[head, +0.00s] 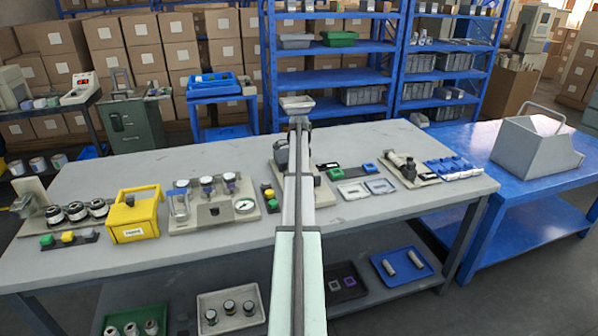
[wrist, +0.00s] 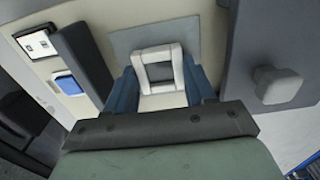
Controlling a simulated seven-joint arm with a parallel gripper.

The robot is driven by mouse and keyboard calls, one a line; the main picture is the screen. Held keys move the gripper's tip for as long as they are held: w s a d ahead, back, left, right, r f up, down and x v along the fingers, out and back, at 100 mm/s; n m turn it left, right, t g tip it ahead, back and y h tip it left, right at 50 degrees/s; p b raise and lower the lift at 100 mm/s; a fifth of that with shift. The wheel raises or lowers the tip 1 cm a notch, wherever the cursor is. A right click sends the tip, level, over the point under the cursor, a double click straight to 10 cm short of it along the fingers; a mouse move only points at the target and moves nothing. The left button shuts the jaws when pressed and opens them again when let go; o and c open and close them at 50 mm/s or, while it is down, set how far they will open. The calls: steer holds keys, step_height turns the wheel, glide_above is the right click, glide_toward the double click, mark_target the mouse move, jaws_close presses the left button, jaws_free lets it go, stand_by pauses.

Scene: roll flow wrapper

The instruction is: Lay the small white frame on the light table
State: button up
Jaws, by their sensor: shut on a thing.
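The small white frame (wrist: 156,53) is a squarish ring with a dark opening, seen in the wrist view. My gripper (wrist: 160,84) is shut on it, with a blue finger on either side. Behind the frame are a flat grey panel (wrist: 126,42) and a cream surface; I cannot tell whether the frame touches them. In the head view my arm reaches over the light grey table (head: 225,258) and hides its middle and the held frame. No lit surface is recognisable in that view.
A yellow box (head: 135,214) and a fixture with jars and a gauge (head: 215,215) stand left of my arm. A dark upright (wrist: 82,60) and a grey block with a knob (wrist: 278,86) flank the frame.

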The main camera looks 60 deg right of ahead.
steer(key=shift+f, duration=0.15)
steer(key=o, duration=1)
step_height(320, 180, up, 12)
steer(key=shift+r, duration=0.2)
steer(key=shift+o, duration=0.5)
